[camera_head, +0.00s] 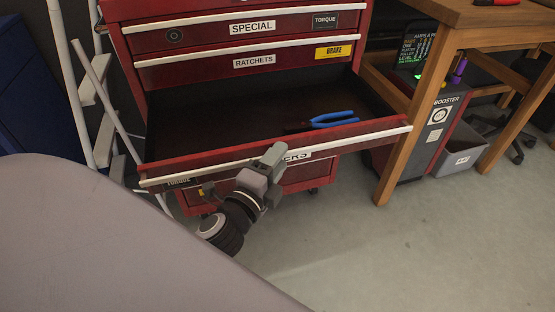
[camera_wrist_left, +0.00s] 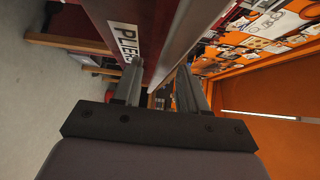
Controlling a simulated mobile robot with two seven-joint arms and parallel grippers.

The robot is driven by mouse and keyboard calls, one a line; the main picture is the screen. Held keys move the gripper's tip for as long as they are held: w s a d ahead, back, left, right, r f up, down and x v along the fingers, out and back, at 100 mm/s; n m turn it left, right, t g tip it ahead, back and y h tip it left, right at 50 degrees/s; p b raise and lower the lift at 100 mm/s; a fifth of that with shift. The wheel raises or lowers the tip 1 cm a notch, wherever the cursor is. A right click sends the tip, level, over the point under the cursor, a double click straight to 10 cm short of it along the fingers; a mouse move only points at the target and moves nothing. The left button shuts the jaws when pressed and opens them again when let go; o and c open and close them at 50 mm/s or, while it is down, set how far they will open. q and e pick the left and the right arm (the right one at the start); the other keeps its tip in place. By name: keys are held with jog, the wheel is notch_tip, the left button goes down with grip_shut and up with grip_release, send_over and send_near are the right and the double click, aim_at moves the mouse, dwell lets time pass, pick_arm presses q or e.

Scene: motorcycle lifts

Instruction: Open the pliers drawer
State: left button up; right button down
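The pliers drawer (camera_head: 370,132) of the red tool cabinet is pulled well out, its dark inside showing. Blue-handled pliers (camera_head: 332,119) lie in it toward the right. Its front carries a pale rail and a label partly hidden by my left gripper (camera_head: 274,160), which is at the middle of the front edge. In the left wrist view the gripper's two fingers (camera_wrist_left: 159,88) stand apart, one on each side of the drawer's front edge and rail (camera_wrist_left: 188,38). Whether they press on it I cannot tell. The label (camera_wrist_left: 126,38) shows there in part. My right gripper is out of view.
Closed drawers labelled special (camera_head: 250,28) and ratchets (camera_head: 254,61) are above. A wooden table (camera_head: 440,50) stands at the right, with a booster unit (camera_head: 437,118) and a grey bin (camera_head: 462,150) beneath. A pale ladder-like frame (camera_head: 97,90) stands left. The floor in front is clear.

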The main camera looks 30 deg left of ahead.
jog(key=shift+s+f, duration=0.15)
pick_arm(q)
jog(key=shift+s+d, duration=0.1)
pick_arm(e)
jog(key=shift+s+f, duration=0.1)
pick_arm(q)
jog(key=s+b, duration=0.1)
jog(key=s, duration=0.6)
jog(key=shift+d, duration=0.25)
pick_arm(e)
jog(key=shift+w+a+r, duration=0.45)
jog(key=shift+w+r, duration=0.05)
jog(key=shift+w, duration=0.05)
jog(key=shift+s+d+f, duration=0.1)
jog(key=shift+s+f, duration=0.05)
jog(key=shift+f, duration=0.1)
